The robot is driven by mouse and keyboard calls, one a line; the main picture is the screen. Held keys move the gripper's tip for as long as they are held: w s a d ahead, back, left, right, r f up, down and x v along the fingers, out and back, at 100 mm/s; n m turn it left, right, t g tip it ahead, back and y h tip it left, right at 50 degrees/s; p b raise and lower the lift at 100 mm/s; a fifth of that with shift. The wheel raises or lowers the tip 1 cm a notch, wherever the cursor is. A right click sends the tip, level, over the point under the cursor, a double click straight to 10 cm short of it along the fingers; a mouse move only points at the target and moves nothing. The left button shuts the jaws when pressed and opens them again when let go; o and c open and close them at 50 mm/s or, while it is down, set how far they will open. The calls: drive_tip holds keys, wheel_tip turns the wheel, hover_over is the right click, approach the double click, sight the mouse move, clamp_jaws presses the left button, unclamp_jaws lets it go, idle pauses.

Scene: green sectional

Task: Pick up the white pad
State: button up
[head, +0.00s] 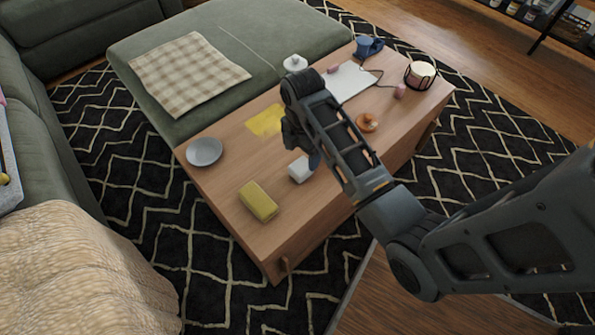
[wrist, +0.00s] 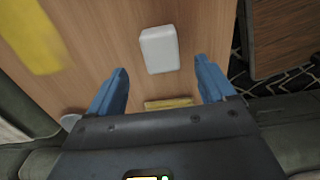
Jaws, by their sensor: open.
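The white pad (head: 299,170) is a small white block with rounded corners. It lies on the wooden coffee table (head: 228,182), partly hidden by my gripper in the head view. In the wrist view the pad (wrist: 160,49) lies flat on the wood, ahead of the gap between the fingers and about centred on it. My gripper (wrist: 161,72) has its two blue fingers spread wide, with nothing between them. In the head view my gripper (head: 303,148) is over the table by the pad; its exact height is hard to tell.
A yellow block (head: 259,201) lies near the pad, towards the table's near end. A yellow sheet (head: 264,121) and a grey bowl (head: 204,152) are also on the table. A doughnut-like item (head: 367,122), a drum-like pot (head: 420,75) and a blue cup (head: 368,47) stand farther along.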

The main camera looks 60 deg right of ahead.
sight(302, 165)
wheel_tip(302, 165, down, 7)
drive_tip(key=shift+s+r+b, duration=0.1)
drive_tip(key=shift+b, duration=1)
drive_tip(key=shift+c, duration=0.2)
drive_tip(key=c, duration=1.1)
drive_tip(key=shift+r, duration=0.15)
drive_tip(key=shift+r+p, duration=0.35)
drive_tip(key=shift+r, duration=0.25)
wheel_tip(302, 165, up, 3)
drive_tip(key=shift+p, duration=0.6)
drive_tip(key=s+d+r, duration=0.2)
drive_tip(key=s+d+r+p, duration=0.1)
drive_tip(key=s+d+r, duration=0.1)
drive_tip(key=s+d, duration=0.1)
drive_tip(key=s+d+r+p, duration=0.1)
drive_tip(key=s+d+r, duration=0.1)
drive_tip(key=s+d, duration=0.1)
drive_tip(key=shift+s+r, duration=0.25)
drive_tip(key=shift+r, duration=0.05)
